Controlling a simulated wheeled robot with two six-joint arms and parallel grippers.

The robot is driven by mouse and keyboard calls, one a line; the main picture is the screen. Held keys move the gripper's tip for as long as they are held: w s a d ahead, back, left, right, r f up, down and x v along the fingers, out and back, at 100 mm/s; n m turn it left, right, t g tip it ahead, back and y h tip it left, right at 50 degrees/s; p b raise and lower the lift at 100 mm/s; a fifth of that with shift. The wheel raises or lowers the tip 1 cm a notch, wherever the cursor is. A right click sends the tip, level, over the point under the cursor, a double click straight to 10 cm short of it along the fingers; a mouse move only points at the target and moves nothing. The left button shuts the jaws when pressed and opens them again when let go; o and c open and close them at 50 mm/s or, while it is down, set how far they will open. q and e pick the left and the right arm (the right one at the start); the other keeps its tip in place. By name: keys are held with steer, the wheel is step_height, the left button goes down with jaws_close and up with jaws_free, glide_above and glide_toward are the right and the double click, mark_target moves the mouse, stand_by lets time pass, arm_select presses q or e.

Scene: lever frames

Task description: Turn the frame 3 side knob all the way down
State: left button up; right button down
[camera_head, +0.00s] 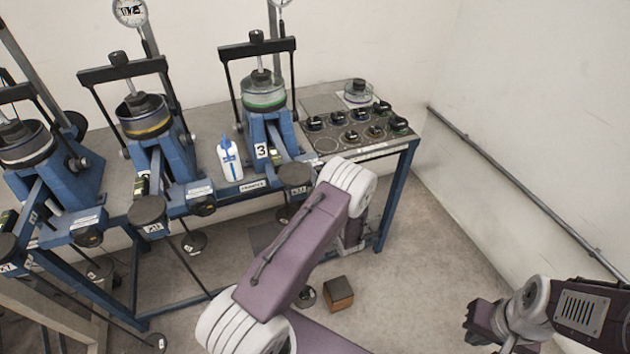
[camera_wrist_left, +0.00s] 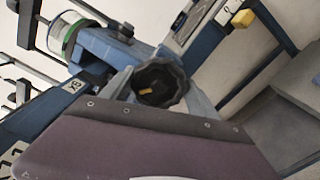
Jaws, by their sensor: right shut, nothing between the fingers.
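Frame 3 (camera_head: 268,130) is a blue lever frame with a "3" plate, at the right end of the row in the head view. A black lobed knob with a yellow mark (camera_wrist_left: 158,82) fills the middle of the left wrist view, beside blue frame parts. Grey pieces, probably my left gripper's fingers (camera_wrist_left: 160,98), lie on both sides of the knob; I cannot tell whether they touch it. In the head view my purple left arm hides that gripper and the knob. My right gripper (camera_head: 484,322) is shut and empty at the lower right, far from the frame.
The blue bench (camera_head: 385,195) holds more lever frames to the left, a white bottle (camera_head: 230,158) and a panel with several dark knobs (camera_head: 350,130) at right. A brown box (camera_head: 338,293) lies on the floor. A rail (camera_head: 500,175) runs along the right wall. The floor at right is clear.

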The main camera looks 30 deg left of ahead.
arm_select(q)
steer(key=shift+o, duration=0.4)
steer(key=shift+a, duration=0.1)
steer(key=shift+r, duration=0.1)
steer(key=p+v, duration=0.1)
steer(key=v, duration=0.5)
